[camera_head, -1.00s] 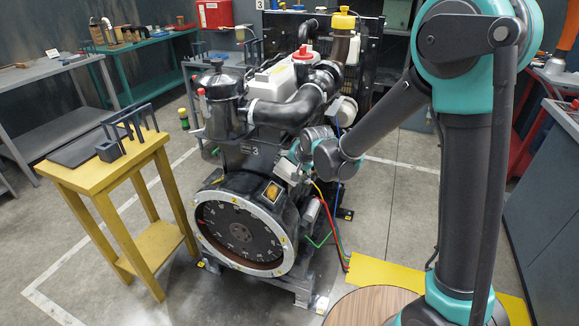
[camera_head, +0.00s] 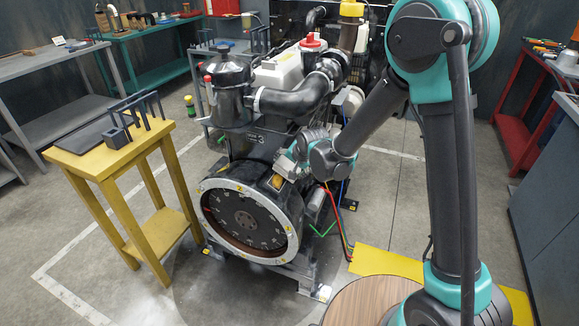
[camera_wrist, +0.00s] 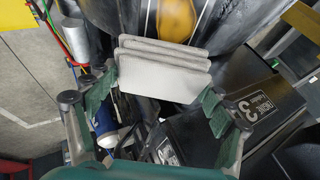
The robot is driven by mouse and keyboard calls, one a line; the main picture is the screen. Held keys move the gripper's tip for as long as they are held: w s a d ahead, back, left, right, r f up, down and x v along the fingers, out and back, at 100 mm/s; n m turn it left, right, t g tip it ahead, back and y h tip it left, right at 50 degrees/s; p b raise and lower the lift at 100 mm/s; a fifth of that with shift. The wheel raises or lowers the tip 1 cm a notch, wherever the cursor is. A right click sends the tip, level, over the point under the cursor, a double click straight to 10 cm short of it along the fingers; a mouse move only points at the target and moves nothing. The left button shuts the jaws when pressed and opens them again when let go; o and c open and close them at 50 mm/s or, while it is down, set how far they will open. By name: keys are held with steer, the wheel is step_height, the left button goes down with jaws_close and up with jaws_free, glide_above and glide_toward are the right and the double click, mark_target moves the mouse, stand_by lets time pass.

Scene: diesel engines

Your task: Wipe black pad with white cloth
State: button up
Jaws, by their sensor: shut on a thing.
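My gripper (camera_wrist: 163,92) is shut on the white cloth (camera_wrist: 163,68), a folded, layered light-grey piece between the two green-padded fingers in the wrist view. In the head view my gripper (camera_head: 290,160) is in front of the engine, above its round flywheel face, with the pale cloth (camera_head: 285,167) partly visible at its end. The black pad (camera_head: 82,138) lies flat on top of the yellow table (camera_head: 105,165), to the left of the engine and well apart from my gripper. The pad is not in the wrist view.
The engine (camera_head: 250,217) stands between my arm and the yellow table. A dark rack with upright bars (camera_head: 140,115) stands on the table beside the pad. Coloured cables (camera_head: 338,225) hang right of the flywheel. Open floor lies in front of the table.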

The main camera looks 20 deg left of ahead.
mark_target(276, 184)
steer(key=shift+a+f, duration=0.45)
steer(key=shift+f, duration=0.35)
stand_by(0.5)
steer(key=shift+s+a, duration=0.15)
steer(key=shift+s, duration=1.8)
steer(key=shift+s+a, duration=0.15)
steer(key=shift+s, duration=1.75)
steer(key=shift+w+d, duration=0.15)
steer(key=shift+w, duration=1.8)
steer(key=shift+w+d, duration=0.1)
steer(key=shift+w, duration=1.85)
steer(key=shift+c, duration=0.4)
steer(key=shift+r, duration=0.1)
steer(key=shift+s+d+r, duration=0.1)
steer(key=shift+d+r, duration=0.4)
steer(key=shift+r, duration=0.35)
steer(key=shift+d+r, duration=0.55)
steer(key=shift+r, duration=0.25)
steer(key=shift+s+d+r, duration=0.1)
steer(key=shift+d+r, duration=0.4)
steer(key=shift+r, duration=0.35)
